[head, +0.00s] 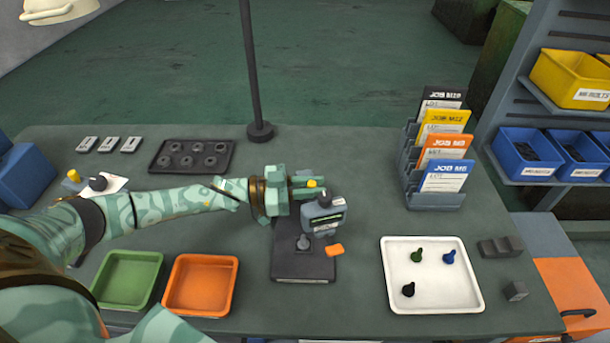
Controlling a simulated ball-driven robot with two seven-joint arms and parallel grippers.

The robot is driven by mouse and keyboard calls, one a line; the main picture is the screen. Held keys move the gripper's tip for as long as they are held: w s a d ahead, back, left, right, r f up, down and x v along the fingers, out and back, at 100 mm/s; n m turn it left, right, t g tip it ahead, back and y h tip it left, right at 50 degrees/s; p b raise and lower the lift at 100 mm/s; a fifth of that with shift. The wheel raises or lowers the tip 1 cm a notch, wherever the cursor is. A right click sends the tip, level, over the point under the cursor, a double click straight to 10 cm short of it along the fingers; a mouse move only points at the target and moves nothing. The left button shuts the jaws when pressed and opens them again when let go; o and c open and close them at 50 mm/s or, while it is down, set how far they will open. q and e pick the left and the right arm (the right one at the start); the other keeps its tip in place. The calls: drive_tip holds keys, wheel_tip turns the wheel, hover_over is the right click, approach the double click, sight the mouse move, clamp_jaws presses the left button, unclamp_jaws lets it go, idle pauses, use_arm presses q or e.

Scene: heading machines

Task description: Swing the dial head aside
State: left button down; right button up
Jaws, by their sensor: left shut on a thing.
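The dial head (325,216) is a grey block with a small greenish display, on a dark stand with a flat base plate (303,266) near the middle of the bench. A small dark round piece (303,243) sits on the base plate, left of and below the head. My left gripper (308,190) reaches in from the left and is shut at the upper back of the dial head; its fingertips are partly hidden, so the exact grip is hard to see. My right gripper is not in view.
A green tray (128,254) and an orange tray (234,288) lie front left. A white tray (473,281) with three small knobbed pieces is at right.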

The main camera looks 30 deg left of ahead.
use_arm(q)
drive_tip(key=n+t+y+p, duration=0.1)
drive_tip(key=w+n+t+y+p, duration=0.1)
drive_tip(key=p, duration=0.1)
drive_tip(key=d+n+t+y+p, duration=0.1)
drive_tip(key=t+y, duration=0.1)
drive_tip(key=shift+w+d+r+n+p, duration=0.1)
drive_tip(key=shift+w+r+n+p, duration=0.05)
drive_tip(key=shift+r+n+p, duration=0.2)
drive_tip(key=shift+w+d+f+n+t+y+p, duration=0.15)
drive_tip(key=shift+w+n+t+y+p, duration=0.25)
drive_tip(key=shift+n+t+y+p, duration=0.55)
drive_tip(key=shift+w+d+f+n+t+y+p, duration=0.2)
drive_tip(key=shift+w+n+t+y, duration=0.4)
drive_tip(key=shift+y, duration=0.75)
drive_tip(key=shift+s+a, duration=0.15)
drive_tip(key=c, duration=1.3)
unclamp_jaws()
drive_tip(key=shift+c, duration=0.2)
drive_tip(key=p+v, duration=0.1)
drive_tip(key=v, duration=1.1)
drive_tip(key=shift+r, duration=0.2)
